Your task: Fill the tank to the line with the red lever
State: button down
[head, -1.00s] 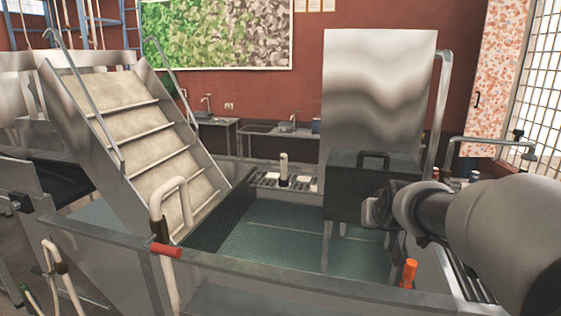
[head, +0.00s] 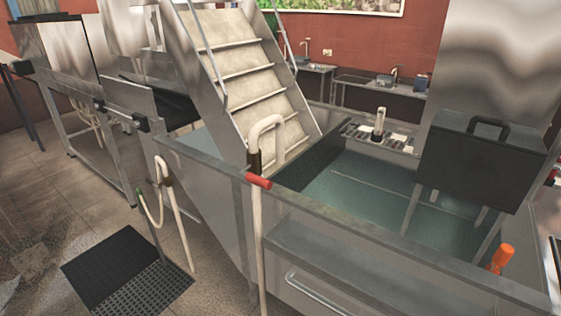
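The metal tank (head: 372,242) stands in the middle and right of the head view, with greenish water (head: 360,182) or a water-coloured floor inside it. The red lever (head: 258,181) sits at the tank's front rim, beside a pale curved pipe (head: 266,135) that bends over the edge. An orange handle (head: 502,257) stands at the tank's right side. No fill line can be made out. My gripper and arm are outside the view now.
A ramp with cross-slats (head: 243,72) leads down into the tank. A dark box with a handle (head: 480,160) stands on legs over the tank's right part. A black mat (head: 125,265) lies on the tiled floor at the left, where there is free room.

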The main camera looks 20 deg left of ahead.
aim_at(262, 182)
jog(key=k+l+z, duration=0.25)
jog(key=l, duration=0.3)
jog(key=k+z, duration=0.1)
jog(key=z, duration=1.2)
